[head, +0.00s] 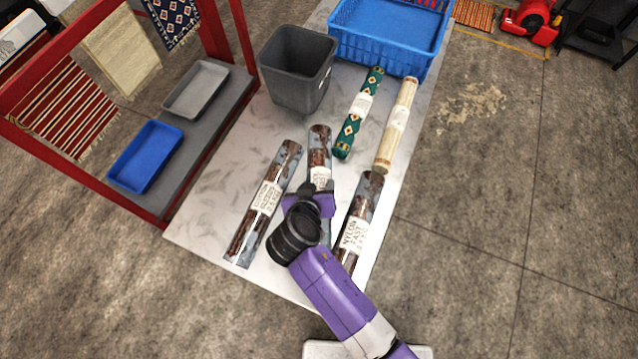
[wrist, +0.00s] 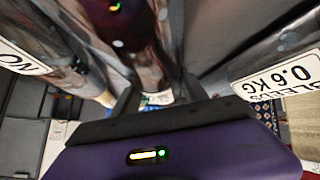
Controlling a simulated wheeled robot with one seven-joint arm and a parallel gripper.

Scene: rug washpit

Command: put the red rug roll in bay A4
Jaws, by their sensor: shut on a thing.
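Three dark reddish-brown patterned rolls in clear wrap lie on the pale marble-look table: the left roll (head: 268,200), the middle roll (head: 319,150) and the right roll (head: 362,215). I cannot tell which is the red rug roll. My gripper (head: 318,192) is over the near part of the middle roll and shut on it; my wrist hides that part. The wrist view shows the held roll (wrist: 135,40) between the fingers, with a labelled roll on each side. The right one's label (wrist: 280,75) reads 0.6 KG. No bay marked A4 is readable.
A green roll (head: 358,115) and a cream roll (head: 396,125) lie beyond. A grey bin (head: 297,75) and a blue crate (head: 385,60) stand at the table's far end. A red-framed rack with a blue tray (head: 146,156) and grey tray (head: 196,90) is left.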

